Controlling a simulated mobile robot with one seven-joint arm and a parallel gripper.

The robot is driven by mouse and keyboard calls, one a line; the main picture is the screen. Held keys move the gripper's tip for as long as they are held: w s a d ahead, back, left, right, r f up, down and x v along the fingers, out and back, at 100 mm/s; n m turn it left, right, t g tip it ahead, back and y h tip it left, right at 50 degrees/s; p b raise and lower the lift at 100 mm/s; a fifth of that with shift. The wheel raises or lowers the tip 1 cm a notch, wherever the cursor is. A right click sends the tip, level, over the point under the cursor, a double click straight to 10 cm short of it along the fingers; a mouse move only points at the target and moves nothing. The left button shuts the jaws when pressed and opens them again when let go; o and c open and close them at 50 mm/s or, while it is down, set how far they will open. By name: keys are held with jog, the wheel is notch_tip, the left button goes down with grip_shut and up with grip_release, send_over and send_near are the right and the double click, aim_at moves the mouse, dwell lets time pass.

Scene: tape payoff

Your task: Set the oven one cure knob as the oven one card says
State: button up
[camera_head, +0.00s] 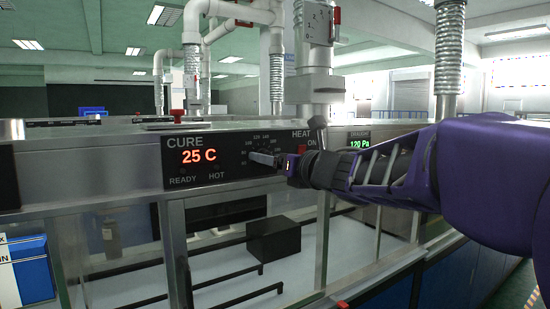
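The cure panel (220,172) is a dark plate with the label CURE and a red display (198,156) reading 25 C. READY and HOT labels sit below the display. At its right is a dial with small printed numbers, and a grey bar-shaped knob (263,159) shows at its middle. My gripper (284,163) reaches in from the right, its tip right at the knob. I cannot tell whether it touches or grips the knob, as the fingers are small and seen from the side. No card with a readable setting shows.
A HEAT ON label (301,134) and a green display (360,144) reading 120 Pa lie right of the dial, partly behind my arm. Below the panel is an open-fronted bay with a black block (274,239) and dark rails. A blue-and-white box (26,270) stands at the lower left.

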jog(key=shift+c, duration=0.3)
grip_shut()
